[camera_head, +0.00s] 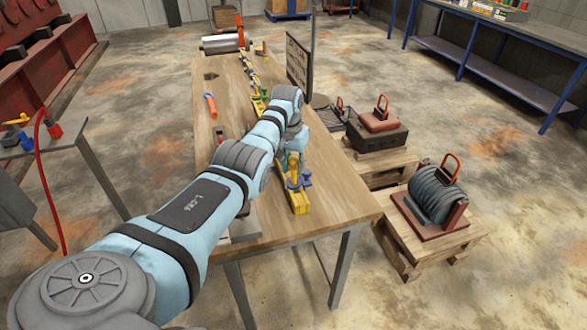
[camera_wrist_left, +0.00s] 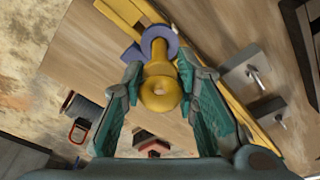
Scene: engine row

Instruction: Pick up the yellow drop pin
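The yellow drop pin (camera_wrist_left: 160,88) stands in the middle of the left wrist view, its round head toward the camera. A blue-purple ring-shaped part (camera_wrist_left: 158,42) surrounds its far end. My left gripper (camera_wrist_left: 160,66) is open, with one teal finger on each side of the pin and a visible gap beside its head. In the head view my left gripper (camera_head: 297,150) is low over the right side of the workbench, at the yellow rail (camera_head: 300,202). It partly hides the pin there. My right gripper is not in view.
The wooden workbench (camera_head: 225,80) carries a line of small yellow and green parts running to the back. An orange-handled tool (camera_head: 210,104) lies on it. A dark upright board (camera_head: 298,65) stands at its right edge. Pallets with a coil-like part (camera_head: 437,195) stand right of the bench.

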